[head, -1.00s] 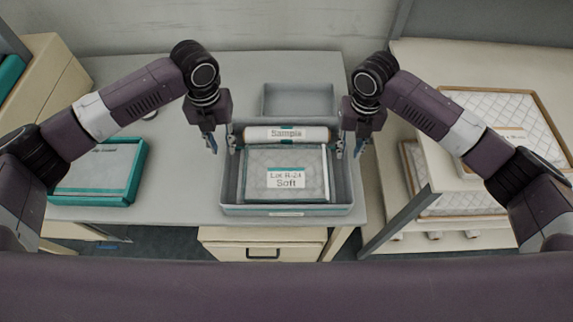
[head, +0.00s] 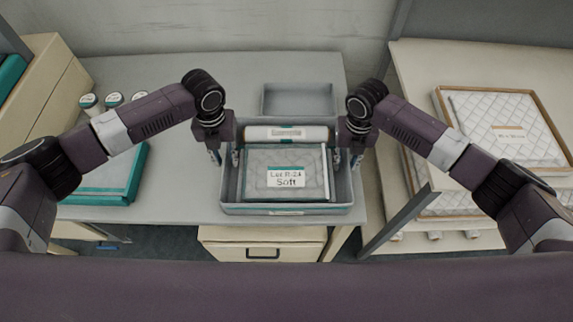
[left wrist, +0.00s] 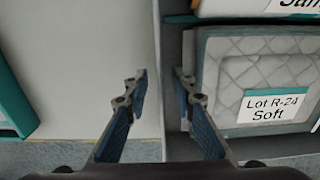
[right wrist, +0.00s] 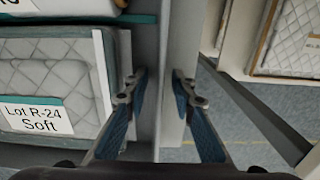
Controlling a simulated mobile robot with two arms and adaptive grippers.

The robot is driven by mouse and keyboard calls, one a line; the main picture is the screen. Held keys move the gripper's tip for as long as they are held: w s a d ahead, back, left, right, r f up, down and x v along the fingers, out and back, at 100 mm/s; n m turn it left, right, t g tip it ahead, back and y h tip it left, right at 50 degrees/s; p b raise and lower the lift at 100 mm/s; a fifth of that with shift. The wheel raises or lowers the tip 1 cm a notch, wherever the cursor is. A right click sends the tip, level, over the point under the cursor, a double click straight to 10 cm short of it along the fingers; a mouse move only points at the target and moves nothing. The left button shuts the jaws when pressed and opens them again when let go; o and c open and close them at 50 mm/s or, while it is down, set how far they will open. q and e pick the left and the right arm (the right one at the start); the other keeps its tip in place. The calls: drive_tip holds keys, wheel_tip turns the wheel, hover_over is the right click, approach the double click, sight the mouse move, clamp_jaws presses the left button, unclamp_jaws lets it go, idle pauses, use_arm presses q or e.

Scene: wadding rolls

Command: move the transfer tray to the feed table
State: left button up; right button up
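The grey transfer tray (head: 285,210) stands on the grey table. It holds a quilted pad (head: 258,185) labelled "Lot R-24 Soft" and a white roll (head: 258,133) behind the pad. My left gripper (head: 224,157) is at the tray's left wall. In the left wrist view its fingers (left wrist: 160,84) are apart, one on each side of that wall. My right gripper (head: 346,159) is at the right wall. In the right wrist view its fingers (right wrist: 158,84) are apart around that wall. I cannot tell which surface is the feed table.
An empty grey tray (head: 297,98) lies behind. A teal box (head: 110,190) and several small rolls (head: 113,99) are at the left. A pale shelf unit (head: 415,65) with quilted pads (head: 500,118) stands at the right, beyond a gap. A drawer cabinet (head: 225,240) is below the table.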

use_arm(q)
drive_tip(key=shift+f, duration=0.45)
use_arm(e)
drive_tip(key=shift+f, duration=0.45)
use_arm(q)
clamp_jaws()
use_arm(e)
clamp_jaws()
use_arm(q)
drive_tip(key=shift+r, duration=0.1)
use_arm(e)
drive_tip(key=shift+r, duration=0.1)
